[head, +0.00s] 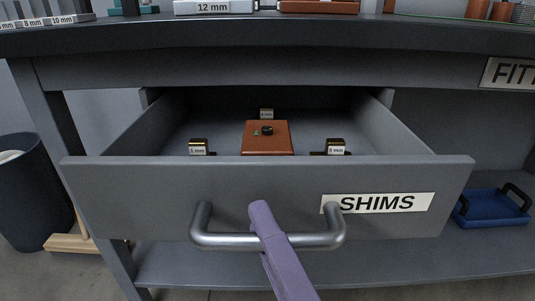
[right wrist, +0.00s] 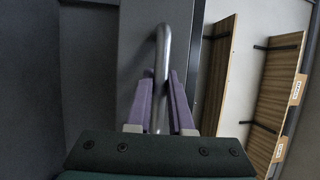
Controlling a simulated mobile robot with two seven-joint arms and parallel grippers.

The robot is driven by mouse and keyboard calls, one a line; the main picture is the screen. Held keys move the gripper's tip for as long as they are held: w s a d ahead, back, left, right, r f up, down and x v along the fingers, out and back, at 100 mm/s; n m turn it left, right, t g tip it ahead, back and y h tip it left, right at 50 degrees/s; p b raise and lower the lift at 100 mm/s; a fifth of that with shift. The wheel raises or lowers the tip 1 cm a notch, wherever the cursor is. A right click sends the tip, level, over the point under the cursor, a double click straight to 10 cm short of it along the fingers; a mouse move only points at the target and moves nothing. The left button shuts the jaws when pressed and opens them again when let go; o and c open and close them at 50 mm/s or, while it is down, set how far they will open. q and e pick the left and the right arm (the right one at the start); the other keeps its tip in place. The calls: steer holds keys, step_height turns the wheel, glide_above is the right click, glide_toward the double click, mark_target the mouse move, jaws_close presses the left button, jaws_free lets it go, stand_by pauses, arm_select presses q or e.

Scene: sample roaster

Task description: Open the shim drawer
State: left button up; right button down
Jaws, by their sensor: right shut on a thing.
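The shim drawer (head: 120,200) is grey, carries a "SHIMS" label (head: 378,203) and stands pulled out below the worktop in the head view. Its inside shows from above. A metal bar handle (head: 215,240) runs across its front. My right gripper (head: 262,225) has purple fingers and is shut on the middle of this bar. In the right wrist view the handle (right wrist: 161,60) passes between the two fingers (right wrist: 160,105). My left gripper is not in view.
Inside the drawer are a brown block (head: 267,145) and small labelled brass pieces (head: 199,147). The worktop (head: 270,38) overhangs the drawer. A blue tray (head: 490,212) sits on the lower shelf at right. A dark bin (head: 30,190) stands at left.

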steer(key=s+p, duration=0.1)
steer(key=s, duration=0.4)
steer(key=shift+s, duration=0.1)
steer(key=c, duration=0.8)
jaws_free()
steer(key=v, duration=1)
steer(key=shift+p, duration=0.35)
